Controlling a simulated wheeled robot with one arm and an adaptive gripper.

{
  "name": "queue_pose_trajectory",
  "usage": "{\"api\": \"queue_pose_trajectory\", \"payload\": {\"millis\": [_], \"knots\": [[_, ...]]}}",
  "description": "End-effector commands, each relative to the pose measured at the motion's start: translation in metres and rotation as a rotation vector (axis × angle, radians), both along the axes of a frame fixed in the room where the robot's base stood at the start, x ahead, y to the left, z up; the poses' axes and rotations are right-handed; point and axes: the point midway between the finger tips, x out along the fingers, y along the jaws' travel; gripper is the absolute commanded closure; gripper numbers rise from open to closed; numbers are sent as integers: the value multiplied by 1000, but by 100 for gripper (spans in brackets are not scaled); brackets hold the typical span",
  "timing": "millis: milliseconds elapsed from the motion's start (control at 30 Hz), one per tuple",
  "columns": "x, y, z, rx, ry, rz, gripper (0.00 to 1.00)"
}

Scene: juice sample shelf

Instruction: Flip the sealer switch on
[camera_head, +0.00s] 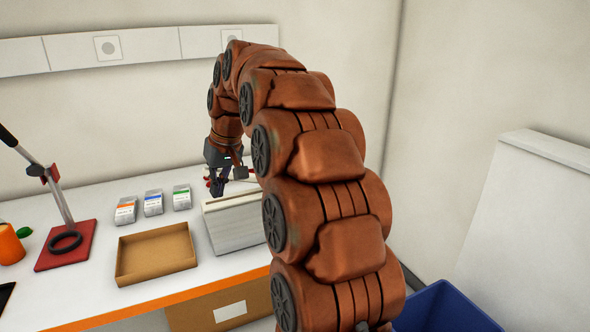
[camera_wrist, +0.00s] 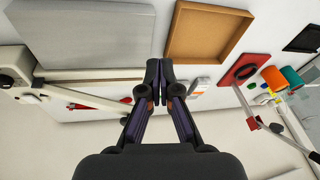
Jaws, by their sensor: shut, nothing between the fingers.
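The sealer appears to be the pale grey unit (camera_head: 237,228) on the bench, right of the cardboard tray. In the wrist view its broad grey panel (camera_wrist: 85,35) fills the upper left, with a long pale bar (camera_wrist: 95,74) along its edge. A white housing (camera_wrist: 12,68) with a dark round spot sits at the far left of that view. I cannot make out the switch for certain. My gripper (camera_head: 218,188) hangs above the back left of the grey unit. In the wrist view my gripper (camera_wrist: 160,66) has its fingertips together, empty, right of the bar's end.
A cardboard tray (camera_head: 130,281) lies left of the grey unit. Several small cartons (camera_head: 153,203) stand behind it. A red-based stand (camera_head: 66,257) and an orange cup (camera_head: 9,244) are further left. A blue bin (camera_head: 440,308) is on the floor at right.

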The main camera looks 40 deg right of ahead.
Motion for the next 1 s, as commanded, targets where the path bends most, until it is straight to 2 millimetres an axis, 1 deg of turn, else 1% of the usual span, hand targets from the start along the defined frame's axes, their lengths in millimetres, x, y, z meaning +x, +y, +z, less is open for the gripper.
{"api": "queue_pose_trajectory", "payload": {"millis": [33,100,167,200,267,300,367,433,467,500,567,600,667,700,767,800,900,1000], "knots": [[14,-18,1,-2,-23,-16,100],[30,-42,3,-6,-51,-33,100],[42,-64,7,-15,-80,-48,100],[50,-78,8,-19,-96,-58,100],[60,-100,10,-27,-122,-74,100],[66,-115,11,-34,-138,-84,100],[73,-138,11,-45,-159,-98,100],[79,-165,11,-60,-186,-118,100],[82,-177,11,-68,-197,-125,100],[84,-193,13,-80,-215,-136,100],[87,-216,11,-96,-235,-152,100],[88,-232,11,-109,-250,-162,100],[88,-255,9,-130,-270,-177,100],[87,-270,7,-143,-279,-187,100],[85,-289,7,-164,-296,-197,100],[84,-301,4,-174,-301,-205,100],[80,-324,4,-204,-322,-218,100],[76,-340,1,-224,-331,-227,100]]}}
